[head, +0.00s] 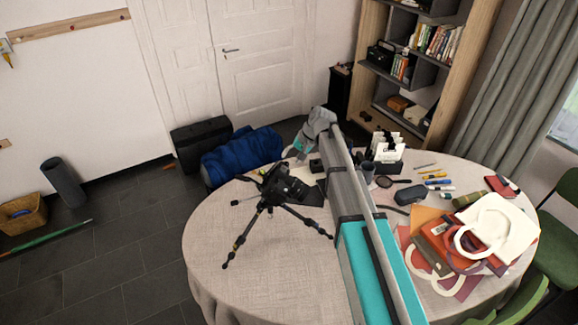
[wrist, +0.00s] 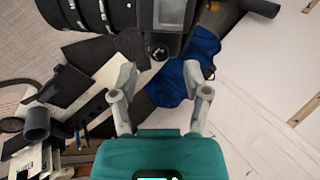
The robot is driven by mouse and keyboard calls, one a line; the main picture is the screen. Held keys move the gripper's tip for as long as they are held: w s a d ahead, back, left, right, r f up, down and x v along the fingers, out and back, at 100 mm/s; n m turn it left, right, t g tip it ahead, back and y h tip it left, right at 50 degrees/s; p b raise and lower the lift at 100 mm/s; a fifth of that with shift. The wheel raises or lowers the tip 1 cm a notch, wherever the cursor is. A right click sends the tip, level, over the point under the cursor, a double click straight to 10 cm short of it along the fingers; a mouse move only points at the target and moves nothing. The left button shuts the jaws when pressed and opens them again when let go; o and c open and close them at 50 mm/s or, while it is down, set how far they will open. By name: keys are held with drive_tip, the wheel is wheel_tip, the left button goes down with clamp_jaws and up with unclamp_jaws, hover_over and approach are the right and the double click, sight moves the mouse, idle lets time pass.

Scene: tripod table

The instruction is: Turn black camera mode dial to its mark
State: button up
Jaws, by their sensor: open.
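The black camera (head: 283,185) sits on a tripod (head: 243,238) on the round table. In the wrist view, the camera (wrist: 120,15) fills the top, its ringed lens pointing left. A small round black dial (wrist: 159,50) shows at the body's lower edge; its mark is too small to read. My gripper (wrist: 160,73) is open and empty, its two pale fingers apart, with the dial ahead of the gap between them. I cannot tell whether a finger touches the camera.
The round table (head: 215,260) has bare cloth at its front left. A blue bag (head: 243,153) lies behind the table. A shelf (head: 400,75) stands at the back.

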sight(286, 164)
drive_tip(key=shift+b+x, duration=0.8)
drive_tip(key=shift+x, duration=0.4)
clamp_jaws()
